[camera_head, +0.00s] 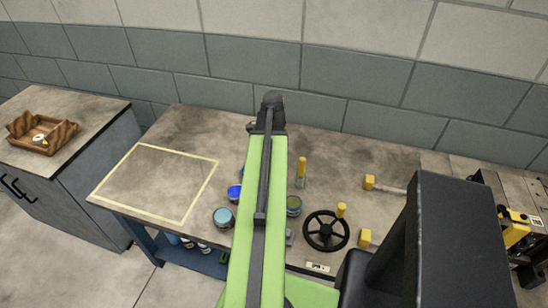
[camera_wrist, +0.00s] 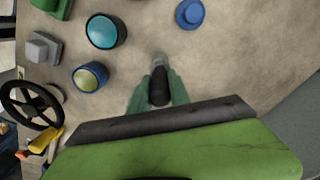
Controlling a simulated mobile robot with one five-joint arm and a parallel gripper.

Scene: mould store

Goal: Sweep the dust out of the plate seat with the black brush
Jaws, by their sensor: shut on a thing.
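My gripper (camera_wrist: 158,78) has two green fingers closed on a dark, rounded thing, which I take to be the black brush (camera_wrist: 158,92). A pale grey end of it shows past the fingertips, over the bench top; I cannot tell whether it touches the bench. In the head view my own green arm hides the gripper and the brush. I cannot identify the plate seat for certain, and no dust is clearly visible. A machine with yellow parts (camera_head: 518,228) stands at the far right of the bench, partly hidden by a black part in front.
A yellow-outlined area (camera_head: 146,147) at left is empty. A wooden tray (camera_head: 18,126) stands on the left cabinet.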

